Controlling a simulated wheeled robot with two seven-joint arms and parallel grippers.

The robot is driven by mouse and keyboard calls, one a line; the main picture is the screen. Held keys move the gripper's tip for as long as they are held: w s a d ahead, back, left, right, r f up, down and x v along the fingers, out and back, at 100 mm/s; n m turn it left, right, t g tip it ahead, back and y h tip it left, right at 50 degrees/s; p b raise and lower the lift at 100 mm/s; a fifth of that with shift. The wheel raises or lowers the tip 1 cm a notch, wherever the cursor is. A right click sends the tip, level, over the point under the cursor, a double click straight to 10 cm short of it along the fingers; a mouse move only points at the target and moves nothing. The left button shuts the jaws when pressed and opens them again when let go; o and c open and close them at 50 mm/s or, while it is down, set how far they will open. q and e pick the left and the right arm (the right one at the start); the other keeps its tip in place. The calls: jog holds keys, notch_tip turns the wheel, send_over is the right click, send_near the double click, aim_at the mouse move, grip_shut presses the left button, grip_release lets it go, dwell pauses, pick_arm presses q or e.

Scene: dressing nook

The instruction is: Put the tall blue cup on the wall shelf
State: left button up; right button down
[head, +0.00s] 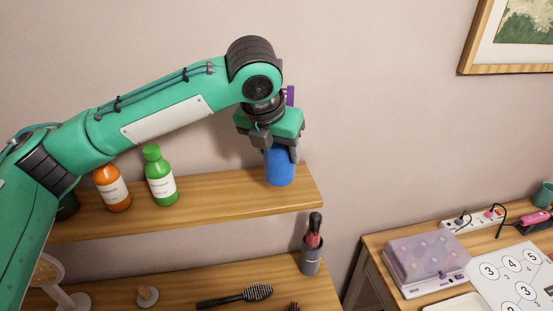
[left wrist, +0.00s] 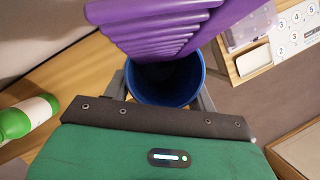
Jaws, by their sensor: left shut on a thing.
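The tall blue cup (head: 281,168) is upright at the right end of the wooden wall shelf (head: 225,197). Its base appears at the shelf's surface; I cannot tell whether it bears on it. My left gripper (head: 281,150) is shut on the cup from above, hiding its upper part. In the left wrist view the blue cup (left wrist: 165,88) shows its open mouth between the fingers. A purple ridged thing (left wrist: 185,25) overlaps the mouth and seems to stand in the cup; it also shows behind the wrist in the head view (head: 290,96). My right gripper is not in view.
A green bottle (head: 160,178) and an orange bottle (head: 112,190) stand on the shelf to the left, with bare shelf between them and the cup. Below, a surface holds a hairbrush (head: 236,297) and a grey holder (head: 312,258). A desk with a purple box (head: 426,260) is at right.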

aim_at(277, 166)
pick_arm(q)
notch_tip(277, 166, down, 4)
jog(key=shift+f+p, duration=0.1)
jog(key=shift+p, duration=0.35)
jog(key=shift+f, duration=0.15)
jog(key=o, duration=1)
jog(key=b+v, duration=0.2)
jog(key=v, duration=1)
